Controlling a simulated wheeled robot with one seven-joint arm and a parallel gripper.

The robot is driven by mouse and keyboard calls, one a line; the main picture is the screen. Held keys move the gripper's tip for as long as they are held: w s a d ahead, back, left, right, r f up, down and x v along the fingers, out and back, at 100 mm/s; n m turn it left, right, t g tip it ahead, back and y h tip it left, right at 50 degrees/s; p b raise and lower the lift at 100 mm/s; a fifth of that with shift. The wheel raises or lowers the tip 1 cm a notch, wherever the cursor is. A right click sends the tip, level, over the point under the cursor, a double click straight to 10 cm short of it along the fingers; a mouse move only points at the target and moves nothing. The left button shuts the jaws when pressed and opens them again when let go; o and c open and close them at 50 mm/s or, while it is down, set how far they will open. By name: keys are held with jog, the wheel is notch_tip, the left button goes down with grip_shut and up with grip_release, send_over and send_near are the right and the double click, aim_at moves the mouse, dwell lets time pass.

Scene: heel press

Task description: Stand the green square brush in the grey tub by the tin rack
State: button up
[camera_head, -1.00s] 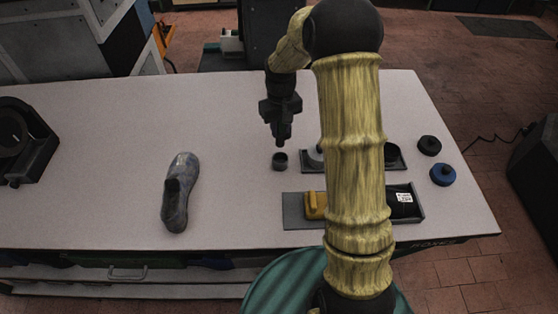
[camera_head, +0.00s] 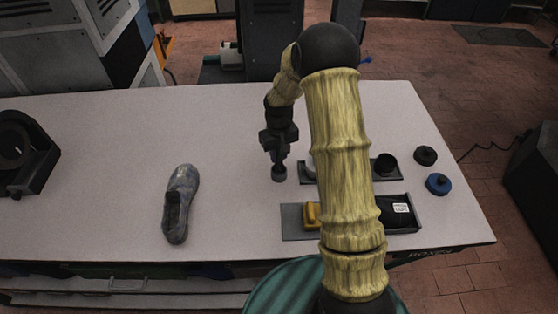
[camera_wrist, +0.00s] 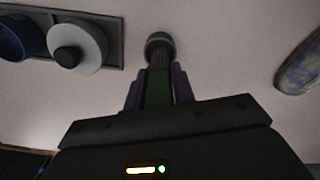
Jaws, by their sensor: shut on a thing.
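My gripper (camera_head: 279,152) points down and is shut on the green square brush (camera_wrist: 157,88), whose green handle shows between the fingers in the wrist view. The brush's dark lower end reaches the mouth of the small grey tub (camera_wrist: 159,40). In the head view the tub (camera_head: 279,174) stands on the table directly below my gripper. The lower end overlaps the tub; how deep it sits inside is hidden. The tin rack (camera_head: 394,179) is just right of the tub, partly behind my arm. It also shows at upper left in the wrist view (camera_wrist: 112,54).
A grey-blue shoe last (camera_head: 180,205) lies on the table to the left. A tray (camera_head: 297,223) with a yellow block and a labelled black item is in front. A black disc (camera_head: 425,155) and a blue disc (camera_head: 438,183) lie at right. The table's left middle is clear.

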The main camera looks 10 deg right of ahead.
aim_at(279, 161)
jog(key=shift+f+p, duration=0.65)
jog(key=shift+f, duration=1.3)
jog(key=shift+f, duration=0.15)
jog(key=o, duration=1)
notch_tip(279, 161, up, 12)
jog(key=b, duration=0.4)
jog(key=shift+d, duration=0.1)
jog(key=shift+w, duration=0.1)
jog(key=shift+s+r, duration=0.2)
